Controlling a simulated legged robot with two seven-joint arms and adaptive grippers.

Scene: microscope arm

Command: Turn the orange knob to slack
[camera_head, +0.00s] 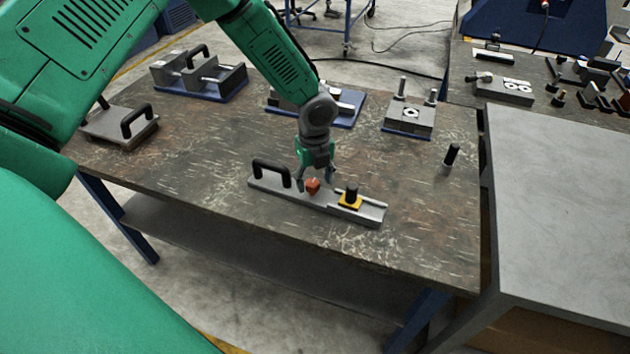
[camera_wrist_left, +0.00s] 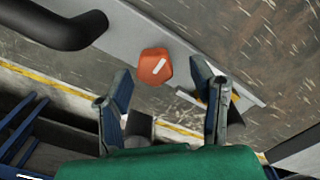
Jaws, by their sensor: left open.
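The orange knob (camera_head: 312,186) sits on a long grey metal bar (camera_head: 325,204) on the table, between a black handle and a yellow-and-black piece. In the left wrist view the knob (camera_wrist_left: 155,67) is faceted and carries a white mark. My left gripper (camera_head: 316,174) points down just above and behind the knob in the head view. In the wrist view its two blue fingers are spread, with the knob beyond and between their tips. Nothing is held, and I cannot tell if a finger touches the knob. My right gripper is not in view.
The black handle (camera_head: 270,171) stands on the bar left of the knob. The yellow-and-black piece (camera_head: 350,198) stands to its right. Several metal fixtures line the table's back, and a black peg (camera_head: 451,155) stands at right. The table (camera_head: 420,215) is bare around the bar.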

